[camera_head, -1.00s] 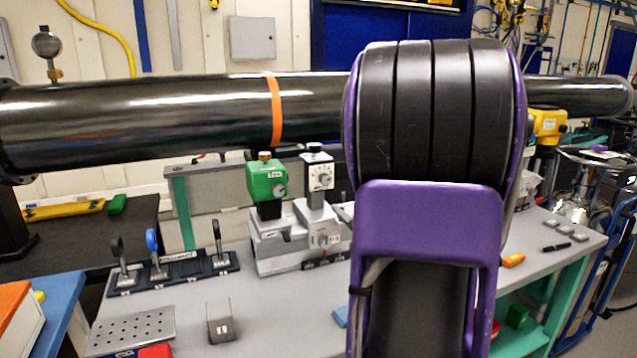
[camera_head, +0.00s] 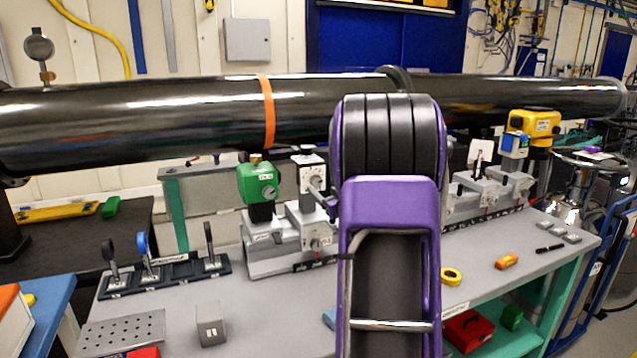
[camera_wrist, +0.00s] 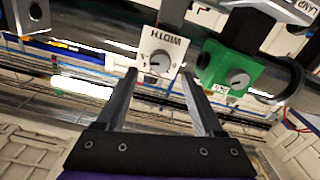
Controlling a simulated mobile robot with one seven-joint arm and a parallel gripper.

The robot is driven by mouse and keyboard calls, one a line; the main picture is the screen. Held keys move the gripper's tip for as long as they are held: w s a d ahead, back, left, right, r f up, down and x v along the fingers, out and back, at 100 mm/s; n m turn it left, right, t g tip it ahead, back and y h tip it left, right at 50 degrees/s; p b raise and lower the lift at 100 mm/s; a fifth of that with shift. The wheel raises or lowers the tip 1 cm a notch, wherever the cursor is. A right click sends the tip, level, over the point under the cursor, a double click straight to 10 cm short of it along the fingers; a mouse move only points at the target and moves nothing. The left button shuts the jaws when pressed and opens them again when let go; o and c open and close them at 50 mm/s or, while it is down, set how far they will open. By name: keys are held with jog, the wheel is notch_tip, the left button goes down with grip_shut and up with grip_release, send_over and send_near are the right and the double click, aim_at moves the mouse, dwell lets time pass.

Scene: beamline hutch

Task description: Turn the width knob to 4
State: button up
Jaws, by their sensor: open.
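The width knob (camera_wrist: 160,64) is a grey dial on a white plate (camera_wrist: 152,42) marked WIDTH, which appears upside down in the wrist view. In the head view the same white unit (camera_head: 308,160) stands on a grey slide stage beside a green unit. My gripper (camera_wrist: 159,74) is open, with its two dark fingers spread to either side of the knob in the wrist view. Whether they reach the knob's depth or touch it I cannot tell. The number the knob points to is too small to read. In the head view my arm hides most of my gripper.
The green unit (camera_wrist: 232,72) with its own grey knob stands close beside the white plate. A black beam pipe (camera_head: 180,115) runs across behind. Three levers on a dark base (camera_head: 185,272) and a grey block (camera_head: 211,325) are on the bench. The bench front is largely clear.

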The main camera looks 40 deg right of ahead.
aim_at(317, 181)
jog(key=shift+x, duration=2.25)
grip_shut()
